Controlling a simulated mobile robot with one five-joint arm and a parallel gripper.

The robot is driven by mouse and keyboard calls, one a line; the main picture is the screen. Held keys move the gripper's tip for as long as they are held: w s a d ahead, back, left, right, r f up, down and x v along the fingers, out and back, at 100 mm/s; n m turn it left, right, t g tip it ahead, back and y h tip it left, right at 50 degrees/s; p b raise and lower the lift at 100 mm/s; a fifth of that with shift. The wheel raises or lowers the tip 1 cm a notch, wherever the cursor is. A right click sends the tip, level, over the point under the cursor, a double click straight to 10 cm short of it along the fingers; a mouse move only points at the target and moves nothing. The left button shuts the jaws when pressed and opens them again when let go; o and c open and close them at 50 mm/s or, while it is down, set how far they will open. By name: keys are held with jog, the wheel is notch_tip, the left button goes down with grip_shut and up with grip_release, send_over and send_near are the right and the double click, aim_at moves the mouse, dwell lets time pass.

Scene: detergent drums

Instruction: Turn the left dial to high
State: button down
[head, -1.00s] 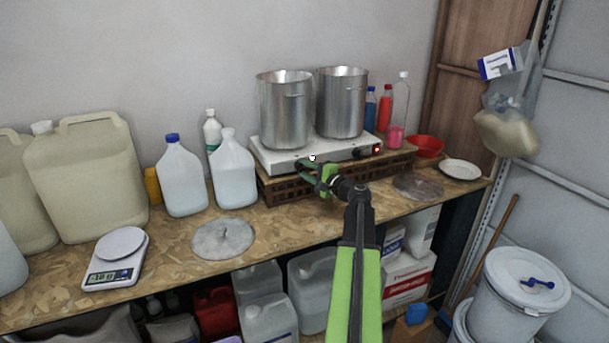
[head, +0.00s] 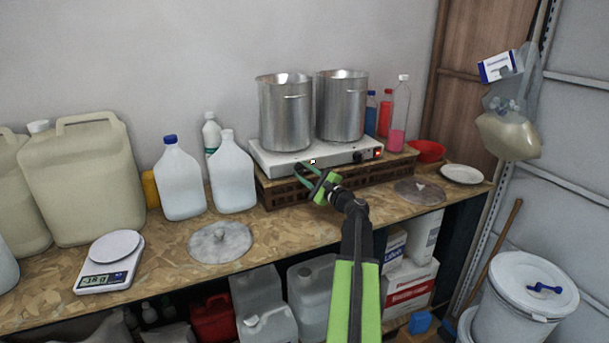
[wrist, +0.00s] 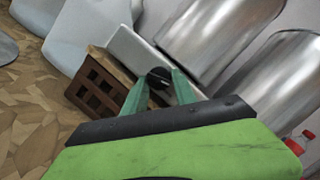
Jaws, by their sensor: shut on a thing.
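The left dial (wrist: 158,76) is a dark round knob on the front of the white double hotplate (head: 280,159). In the wrist view it sits between the two green fingers of my gripper (wrist: 159,83), which is shut on it. In the head view my gripper (head: 303,171) reaches the hotplate's front left, tilted, and hides the left dial. A small light mark (head: 312,161) shows just right of the fingers. The right dial (head: 359,157) is dark, beside a red switch (head: 378,153). The dial's setting cannot be read.
Two steel pots (head: 285,115) stand on the hotplate, which rests on a brown crate (head: 375,174). White jugs (head: 232,175) stand close on the left. A round lid (head: 220,243) lies in front. Bottles (head: 400,112) stand at the right.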

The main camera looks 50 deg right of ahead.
jog(key=c, duration=1)
grip_release()
jog(key=s+f+b, duration=0.1)
jog(key=s, duration=0.7)
jog(key=s+a+f+b, duration=0.1)
jog(key=s, duration=0.8)
jog(key=shift+a+f, duration=0.3)
jog(key=shift+s, duration=0.15)
